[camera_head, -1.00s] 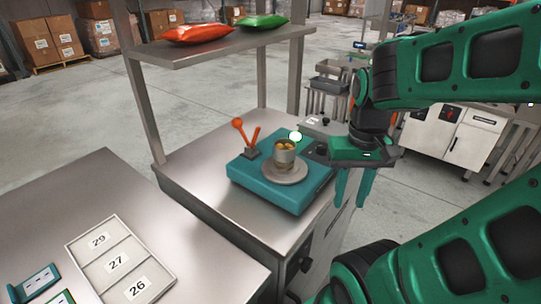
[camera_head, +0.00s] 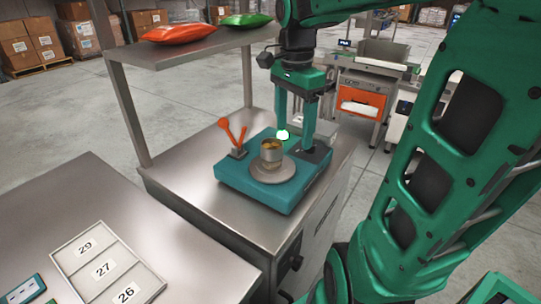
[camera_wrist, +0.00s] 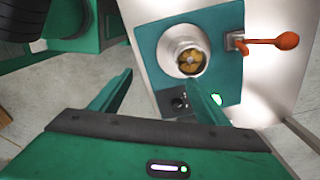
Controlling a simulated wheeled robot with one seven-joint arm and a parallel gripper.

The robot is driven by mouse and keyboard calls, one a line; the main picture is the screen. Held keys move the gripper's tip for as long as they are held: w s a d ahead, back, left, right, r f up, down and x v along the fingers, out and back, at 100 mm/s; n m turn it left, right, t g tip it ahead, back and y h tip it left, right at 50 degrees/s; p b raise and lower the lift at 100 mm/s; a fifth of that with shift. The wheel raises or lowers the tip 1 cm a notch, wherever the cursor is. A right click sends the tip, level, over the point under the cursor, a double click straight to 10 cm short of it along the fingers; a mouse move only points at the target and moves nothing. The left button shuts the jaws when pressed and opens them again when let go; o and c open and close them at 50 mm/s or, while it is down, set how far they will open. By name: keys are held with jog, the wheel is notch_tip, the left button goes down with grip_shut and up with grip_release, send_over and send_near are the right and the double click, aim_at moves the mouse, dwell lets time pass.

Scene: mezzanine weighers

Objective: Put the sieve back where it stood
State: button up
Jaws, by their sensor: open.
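No object is clearly recognisable as a sieve. A small metal cup (camera_head: 271,153) with yellow-brown pieces in it stands upright on the round grey pan (camera_head: 285,174) of a teal scale (camera_head: 250,181). The cup also shows in the wrist view (camera_wrist: 178,47). My gripper (camera_head: 296,138) is open and empty, pointing down at the back right of the cup, apart from it. In the wrist view my gripper (camera_wrist: 160,78) has one finger near the cup's side of the scale and the other over the floor.
A shelf (camera_head: 190,48) above holds a red bag (camera_head: 180,33) and a green bag (camera_head: 247,20). A tray marked 29, 27, 26 (camera_head: 105,268) lies on the left table. The steel bench left of the scale is clear.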

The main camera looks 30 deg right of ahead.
aim_at(271, 144)
jog(key=w+a+r+m, duration=0.1)
jog(key=w+r+m, duration=0.25)
jog(key=w, duration=0.25)
jog(key=shift+m, duration=0.55)
jog(key=f, duration=0.6)
jog(key=shift+s+a, duration=0.2)
jog(key=shift+a, duration=0.05)
jog(key=f, duration=0.4)
jog(key=shift+w+a, duration=0.25)
jog(key=shift+a, duration=0.15)
jog(key=shift+f, duration=0.7)
jog(key=c, duration=1.5)
jog(key=shift+r, duration=0.1)
